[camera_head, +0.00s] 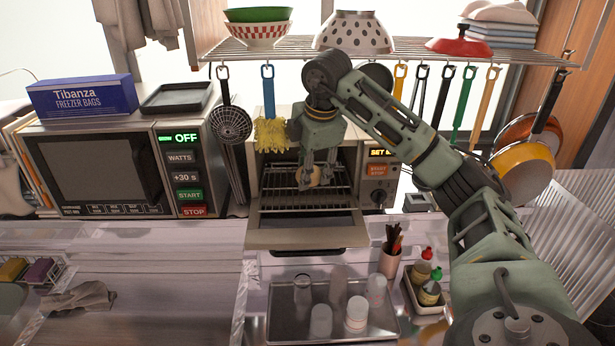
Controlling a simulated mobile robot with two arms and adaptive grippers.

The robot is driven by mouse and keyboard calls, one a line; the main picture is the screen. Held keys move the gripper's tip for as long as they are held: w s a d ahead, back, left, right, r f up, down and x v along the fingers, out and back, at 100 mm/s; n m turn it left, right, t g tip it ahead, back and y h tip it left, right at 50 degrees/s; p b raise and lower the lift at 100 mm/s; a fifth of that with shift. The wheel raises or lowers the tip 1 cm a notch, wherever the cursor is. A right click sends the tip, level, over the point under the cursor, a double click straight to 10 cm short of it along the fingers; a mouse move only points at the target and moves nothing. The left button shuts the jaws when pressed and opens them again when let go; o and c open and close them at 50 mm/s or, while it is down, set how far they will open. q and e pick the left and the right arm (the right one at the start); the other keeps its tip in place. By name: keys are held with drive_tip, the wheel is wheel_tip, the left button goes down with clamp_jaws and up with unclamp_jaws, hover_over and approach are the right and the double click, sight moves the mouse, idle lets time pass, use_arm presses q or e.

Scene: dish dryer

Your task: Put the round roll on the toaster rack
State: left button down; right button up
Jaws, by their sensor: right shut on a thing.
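The round roll (314,176) is small and tan. My right gripper (318,174) is shut on it, inside the opening of the toaster oven, just above the wire toaster rack (300,199). I cannot tell whether the roll touches the rack. The toaster oven's door (308,231) is folded down toward the front. My right arm comes from the lower right and partly hides the oven's top and right side. My left gripper is not in view.
A microwave (110,165) stands to the left, with a freezer-bag box on top. Utensils hang from the wire shelf (400,47) above, including a yellow duster (272,135) close to my right gripper. A tray (285,328) with several glasses sits in front.

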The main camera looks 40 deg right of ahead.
drive_tip(key=shift+w+a+f, duration=0.1)
drive_tip(key=shift+w+f, duration=0.1)
wheel_tip(320, 180, down, 3)
drive_tip(key=shift+f+p, duration=0.1)
drive_tip(key=shift+p, duration=0.6)
drive_tip(key=shift+f, duration=0.55)
drive_tip(key=o, duration=1.2)
